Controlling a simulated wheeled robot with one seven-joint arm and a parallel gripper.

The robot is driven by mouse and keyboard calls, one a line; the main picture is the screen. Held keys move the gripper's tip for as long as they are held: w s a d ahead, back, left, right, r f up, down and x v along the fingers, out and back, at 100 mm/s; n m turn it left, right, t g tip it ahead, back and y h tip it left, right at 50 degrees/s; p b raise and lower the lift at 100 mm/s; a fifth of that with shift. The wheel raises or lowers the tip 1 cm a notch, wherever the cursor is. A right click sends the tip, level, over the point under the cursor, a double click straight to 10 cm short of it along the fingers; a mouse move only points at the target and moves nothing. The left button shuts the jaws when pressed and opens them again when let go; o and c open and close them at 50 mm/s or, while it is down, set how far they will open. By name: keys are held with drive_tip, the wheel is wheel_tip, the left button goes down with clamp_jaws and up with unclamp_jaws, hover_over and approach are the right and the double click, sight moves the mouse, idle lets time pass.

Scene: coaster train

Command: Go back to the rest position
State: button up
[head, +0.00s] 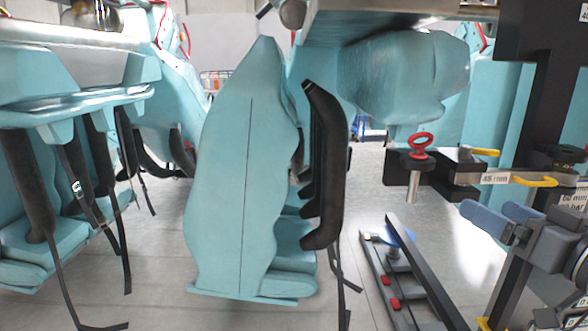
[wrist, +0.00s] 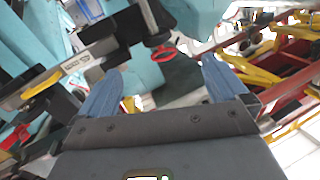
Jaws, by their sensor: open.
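My gripper (head: 496,212) is at the right of the head view, with its blue fingers pointing left. In the wrist view my gripper (wrist: 158,78) shows its two blue fingers wide apart with nothing held between them. In the head view it is below and to the right of a black bracket (head: 437,179) with a red ring-handled pin (head: 420,146). The fingers appear apart from the pin. A red ring (wrist: 163,53) also shows beyond the fingers in the wrist view. No rest position is marked in view.
Teal coaster seats (head: 245,190) with black restraints (head: 325,170) fill the left and middle. A dark post (head: 540,90) stands close to my gripper on the right. A dark rail with red parts (head: 415,275) lies low in front. Grey floor (head: 150,290) shows between the seats.

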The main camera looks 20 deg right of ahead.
drive_tip(key=s+a+f+m+g+h+p, duration=0.1)
drive_tip(key=s+a+f+m, duration=0.1)
drive_tip(key=s+a+f, duration=0.5)
drive_tip(key=s+a+f+m+g+h+p, duration=0.1)
drive_tip(key=s+a+f+h, duration=0.1)
drive_tip(key=s+a+f, duration=0.55)
drive_tip(key=s+a+n+g+y+p, duration=0.1)
drive_tip(key=s+a+n, duration=0.4)
drive_tip(key=s, duration=1.2)
drive_tip(key=shift+a+y+p, duration=0.2)
drive_tip(key=shift+y+p, duration=0.45)
drive_tip(key=shift+y, duration=0.15)
